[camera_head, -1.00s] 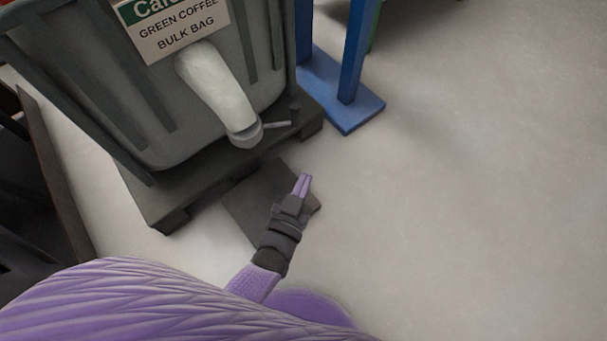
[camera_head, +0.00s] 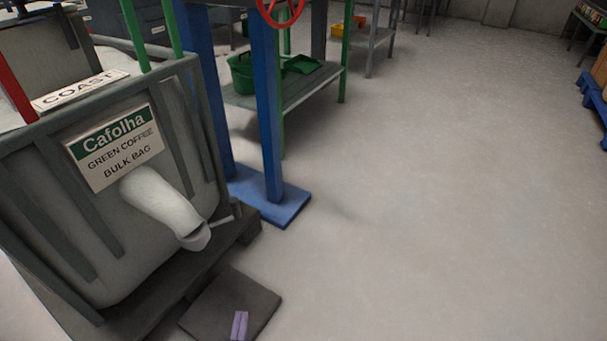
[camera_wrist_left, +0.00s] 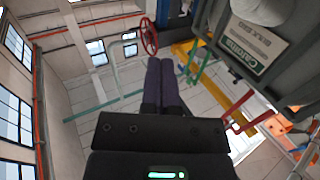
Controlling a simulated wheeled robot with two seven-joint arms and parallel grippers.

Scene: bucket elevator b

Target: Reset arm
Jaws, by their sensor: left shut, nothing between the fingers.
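My left gripper (camera_head: 239,325) shows at the bottom edge of the head view as two purple fingertips, shut together and empty. It is in front of a dark flat mat (camera_head: 255,296) on the floor, apart from the bulk bin. In the left wrist view the same purple fingers (camera_wrist_left: 162,80) point up, closed side by side with nothing between them. My right gripper is in neither view.
A grey bin labelled Cafolha green coffee (camera_head: 85,235), with a pale spout (camera_head: 160,203), stands on a dark pallet at left. A blue post frame (camera_head: 268,120) and a green-legged table (camera_head: 310,88) stand behind.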

